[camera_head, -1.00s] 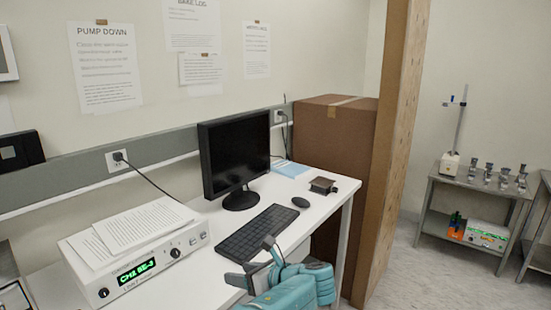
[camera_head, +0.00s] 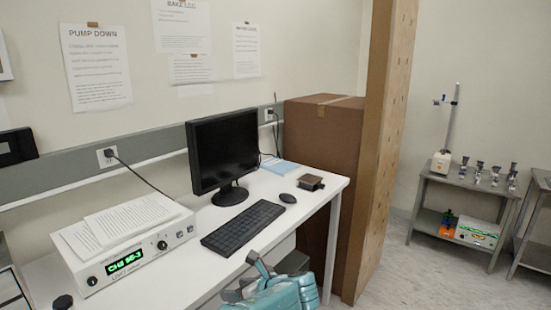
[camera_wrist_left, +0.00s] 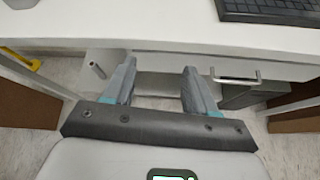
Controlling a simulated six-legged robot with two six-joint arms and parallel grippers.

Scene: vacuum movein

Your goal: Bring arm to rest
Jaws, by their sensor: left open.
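My left gripper (camera_head: 248,280) shows at the bottom of the head view, in front of the desk's front edge, with part of my teal arm below it. In the left wrist view its two fingers (camera_wrist_left: 158,85) stand apart with nothing between them. They point at the front of the white desk (camera_wrist_left: 150,28), below the level of its top. A drawer handle shows beyond the right finger. My right gripper is not in view.
On the desk (camera_head: 170,280) are a monitor (camera_head: 223,148), a keyboard (camera_head: 243,226), a mouse (camera_head: 288,198) and a controller (camera_head: 128,258) with papers on top. A large cardboard box (camera_head: 322,150) and a tall wooden panel (camera_head: 385,130) stand to the right. Open floor (camera_head: 430,275) lies beyond.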

